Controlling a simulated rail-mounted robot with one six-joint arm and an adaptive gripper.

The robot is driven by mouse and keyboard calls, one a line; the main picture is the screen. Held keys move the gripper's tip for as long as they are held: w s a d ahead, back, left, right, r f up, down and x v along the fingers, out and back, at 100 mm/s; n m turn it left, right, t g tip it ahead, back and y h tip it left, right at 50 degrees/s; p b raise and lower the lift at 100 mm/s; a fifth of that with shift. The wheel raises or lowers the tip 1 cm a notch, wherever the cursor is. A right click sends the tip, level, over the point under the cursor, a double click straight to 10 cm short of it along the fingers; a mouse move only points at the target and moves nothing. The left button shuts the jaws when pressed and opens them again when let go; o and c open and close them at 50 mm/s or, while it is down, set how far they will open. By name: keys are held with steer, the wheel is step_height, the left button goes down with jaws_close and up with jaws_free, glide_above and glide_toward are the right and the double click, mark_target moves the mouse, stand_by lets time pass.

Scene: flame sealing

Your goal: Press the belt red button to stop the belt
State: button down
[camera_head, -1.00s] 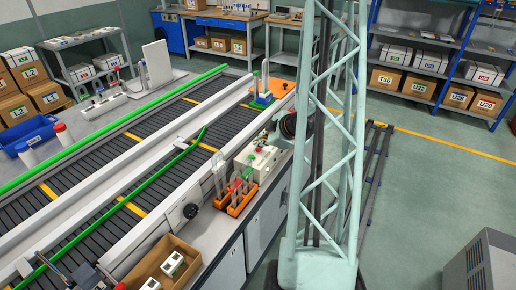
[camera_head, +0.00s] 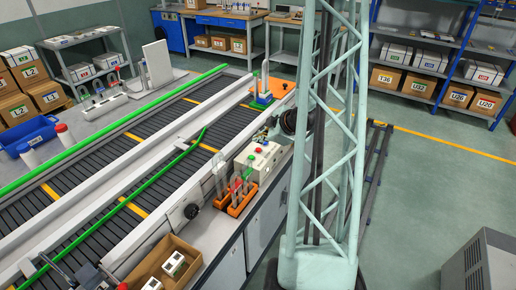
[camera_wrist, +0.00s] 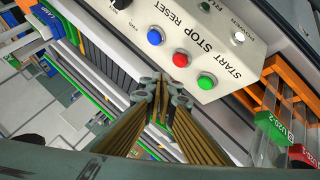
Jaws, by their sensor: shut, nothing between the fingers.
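The belt control box (camera_wrist: 215,30) fills the upper middle of the wrist view; it also shows beside the belt in the head view (camera_head: 268,163). Its red STOP button (camera_wrist: 180,59) sits between the blue RESET button (camera_wrist: 155,37) and the green START button (camera_wrist: 206,81). My gripper (camera_wrist: 163,92) is shut and empty. In the wrist picture its fingertips appear just below the red button, with no visible contact. The gap between them is hard to judge. In the head view my arm end is partly hidden behind my lattice column.
An orange rack (camera_head: 240,207) with clear tubes stands close to the box; its tubes show at the right of the wrist view (camera_wrist: 279,120). The conveyor belt (camera_head: 110,166) runs alongside. A cardboard carton (camera_head: 187,257) is at the front.

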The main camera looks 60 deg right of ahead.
mark_target(258, 150)
steer(key=shift+r+p, duration=1.15)
steer(key=shift+r, duration=0.95)
steer(key=shift+w+r, duration=0.1)
steer(key=w+a+r+m+g+h, duration=0.1)
steer(key=w+a+r, duration=0.2)
steer(key=a+r, duration=1.05)
steer(key=w+a+r+g, duration=0.2)
steer(key=w+a+r, duration=0.1)
steer(key=a+r, duration=1.1)
steer(key=s+a+r+m, duration=0.1)
steer(key=s+a+r, duration=0.2)
steer(key=s+a, duration=0.35)
steer(key=s+a+r+m, duration=0.1)
steer(key=s+a+r, duration=0.15)
steer(key=a, duration=0.75)
steer(key=s+a+m+g+y, duration=0.1)
steer(key=s+a, duration=0.5)
steer(key=s, duration=0.3)
steer(key=s+a+m+y+b, duration=0.1)
steer(key=s+a+y, duration=0.1)
steer(key=s+a, duration=0.4)
steer(key=s, duration=0.4)
steer(key=shift+s+m+g, duration=0.2)
steer(key=shift+m+g, duration=0.2)
